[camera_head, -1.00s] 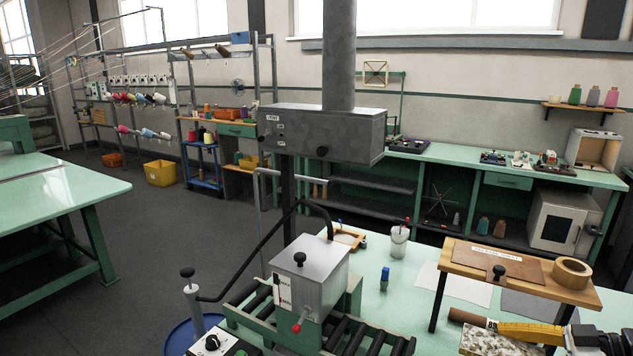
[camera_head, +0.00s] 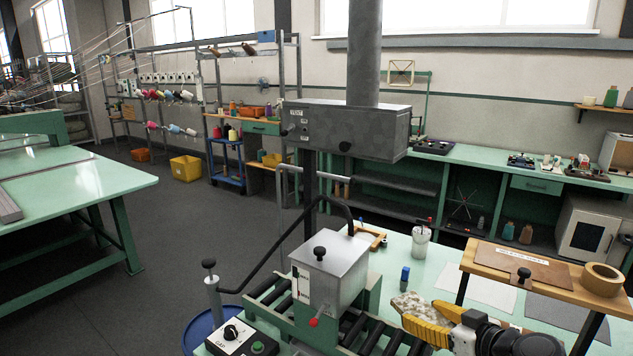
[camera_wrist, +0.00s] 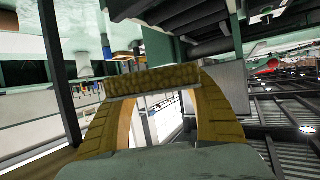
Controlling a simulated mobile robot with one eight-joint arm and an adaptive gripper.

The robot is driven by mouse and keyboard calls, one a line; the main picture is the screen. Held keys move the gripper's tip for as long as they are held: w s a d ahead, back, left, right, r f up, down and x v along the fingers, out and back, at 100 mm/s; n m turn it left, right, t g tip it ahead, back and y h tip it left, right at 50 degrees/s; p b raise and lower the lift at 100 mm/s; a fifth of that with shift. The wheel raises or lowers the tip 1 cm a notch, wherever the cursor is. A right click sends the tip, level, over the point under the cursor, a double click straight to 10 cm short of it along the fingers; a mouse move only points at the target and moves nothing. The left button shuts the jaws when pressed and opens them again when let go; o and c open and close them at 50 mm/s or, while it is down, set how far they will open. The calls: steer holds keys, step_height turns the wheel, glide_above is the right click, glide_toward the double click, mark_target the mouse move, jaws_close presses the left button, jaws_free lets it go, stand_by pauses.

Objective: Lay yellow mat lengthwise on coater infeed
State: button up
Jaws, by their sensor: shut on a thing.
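My gripper (camera_head: 424,317) is at the lower right of the head view, just right of the coater's rollers. Its yellow fingers are shut on a mat (camera_head: 413,304), which shows a pale speckled face there. In the wrist view the mat (camera_wrist: 153,82) is an olive-yellow textured strip between the fingertips. The coater (camera_head: 331,268) is a grey box with a black knob and red lever on a green frame. Black rollers run out on its left (camera_head: 272,291) and right (camera_head: 385,335). The mat is close to the right rollers; whether it touches them cannot be told.
A wooden stand (camera_head: 540,262) with a brown board and tape roll (camera_head: 601,279) rises right of my gripper. A white cup (camera_head: 420,243) and blue bottle (camera_head: 405,277) stand on the green table behind.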

steer(key=shift+m+h, duration=0.8)
steer(key=shift+h, duration=0.1)
steer(key=a, duration=0.1)
steer(key=a+r, duration=0.1)
steer(key=a, duration=0.1)
steer(key=a+r, duration=0.1)
steer(key=shift+w+a+r, duration=0.1)
steer(key=shift+w+a, duration=0.1)
steer(key=shift+w, duration=0.2)
